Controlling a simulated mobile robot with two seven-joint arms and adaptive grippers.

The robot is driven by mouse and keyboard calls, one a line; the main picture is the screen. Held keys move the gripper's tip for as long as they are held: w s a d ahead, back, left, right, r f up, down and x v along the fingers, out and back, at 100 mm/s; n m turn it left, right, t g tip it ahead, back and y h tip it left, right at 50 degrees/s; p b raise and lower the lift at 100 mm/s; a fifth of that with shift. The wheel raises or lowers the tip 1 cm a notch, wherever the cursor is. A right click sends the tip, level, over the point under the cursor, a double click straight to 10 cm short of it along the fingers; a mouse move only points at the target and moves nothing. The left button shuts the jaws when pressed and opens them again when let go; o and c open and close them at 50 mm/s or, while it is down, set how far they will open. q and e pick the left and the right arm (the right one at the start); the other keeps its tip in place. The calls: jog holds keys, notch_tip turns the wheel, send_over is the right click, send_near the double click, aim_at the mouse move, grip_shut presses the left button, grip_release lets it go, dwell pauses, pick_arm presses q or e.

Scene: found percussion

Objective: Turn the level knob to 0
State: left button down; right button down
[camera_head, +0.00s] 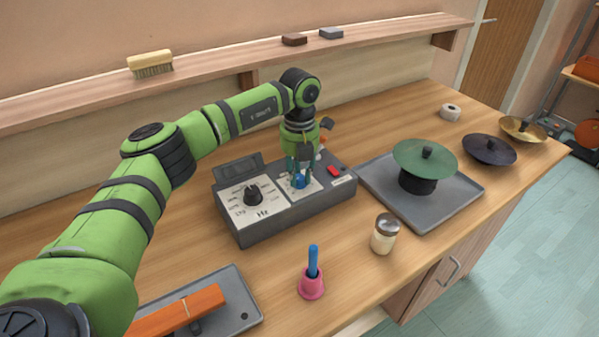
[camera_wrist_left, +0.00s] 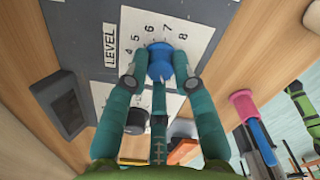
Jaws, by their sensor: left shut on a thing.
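The grey control box (camera_head: 283,216) stands on the wooden counter. Its blue level knob (camera_head: 299,181) sits on the white plate at the right half of its top. In the left wrist view the blue knob (camera_wrist_left: 160,62) is between my fingers, beside the printed word LEVEL and numbers from 4 to 8. My left gripper (camera_head: 301,178) comes down from above and is shut on the knob; its fingertips also show in the left wrist view (camera_wrist_left: 160,80). The fingers hide part of the dial, and I cannot tell which number the knob points to. My right gripper is not in view.
A black Hz knob (camera_head: 253,195) is on the box's left half, and a red switch (camera_head: 334,171) on its right. A tray (camera_head: 455,207) with a green cymbal (camera_head: 425,158), a shaker jar (camera_head: 385,234) and a pink bell with blue handle (camera_head: 312,283) stand nearby.

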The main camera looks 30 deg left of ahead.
aim_at(300, 177)
pick_arm(q)
jog(key=shift+s+f+n, duration=0.1)
jog(key=shift+f+n, duration=0.1)
jog(key=shift+n, duration=0.3)
jog(key=c, duration=1)
grip_release()
jog(key=shift+r, duration=0.1)
jog(key=shift+r, duration=0.1)
notch_tip(300, 177, up, 12)
jog(key=shift+f, duration=0.1)
